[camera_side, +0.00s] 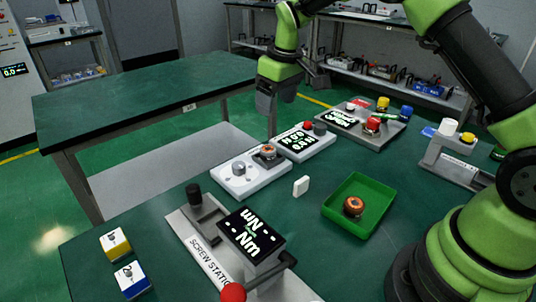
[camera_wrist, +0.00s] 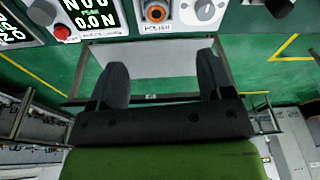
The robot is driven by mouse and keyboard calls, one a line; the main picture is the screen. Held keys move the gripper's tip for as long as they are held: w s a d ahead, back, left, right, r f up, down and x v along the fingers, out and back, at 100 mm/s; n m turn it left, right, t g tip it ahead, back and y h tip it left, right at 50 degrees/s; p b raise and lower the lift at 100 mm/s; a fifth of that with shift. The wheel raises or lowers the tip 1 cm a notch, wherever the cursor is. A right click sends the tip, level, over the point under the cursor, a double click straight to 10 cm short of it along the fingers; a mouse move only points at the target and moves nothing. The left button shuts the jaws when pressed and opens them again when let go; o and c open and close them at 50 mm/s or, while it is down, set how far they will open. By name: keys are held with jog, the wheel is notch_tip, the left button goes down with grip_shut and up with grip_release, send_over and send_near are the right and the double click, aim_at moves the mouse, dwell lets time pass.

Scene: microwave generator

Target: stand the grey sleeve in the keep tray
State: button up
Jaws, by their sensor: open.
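My gripper (camera_side: 271,104) hangs above the far edge of the work table, behind the white station with the knob. In the wrist view its two dark fingers (camera_wrist: 162,76) are wide apart with nothing between them. A green open tray (camera_side: 378,190) lies on the table at the right, and a copper-and-dark round part (camera_side: 353,206) sits inside it. An orange-centred round part (camera_side: 267,153) sits in a dark holder on the white station; it also shows in the wrist view (camera_wrist: 156,12).
The white polish station (camera_side: 238,184) and a display unit (camera_side: 305,147) stand below my gripper. A small white block (camera_side: 301,186) stands left of the tray. The screw station (camera_side: 212,262) is at the front. Two small boxes (camera_side: 115,243) lie front left. Table around the tray is partly clear.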

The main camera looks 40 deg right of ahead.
send_over(268, 148)
jog(key=s, duration=0.1)
jog(key=shift+n+g, duration=0.3)
jog(key=f, duration=0.8)
jog(key=shift+s+d+f, duration=0.1)
jog(key=shift+d, duration=0.15)
jog(key=f, duration=0.4)
jog(key=w+f, duration=0.1)
jog(key=shift+a+f, duration=0.3)
jog(key=shift+f, duration=0.1)
jog(key=c, duration=1.1)
jog(key=shift+r, duration=0.1)
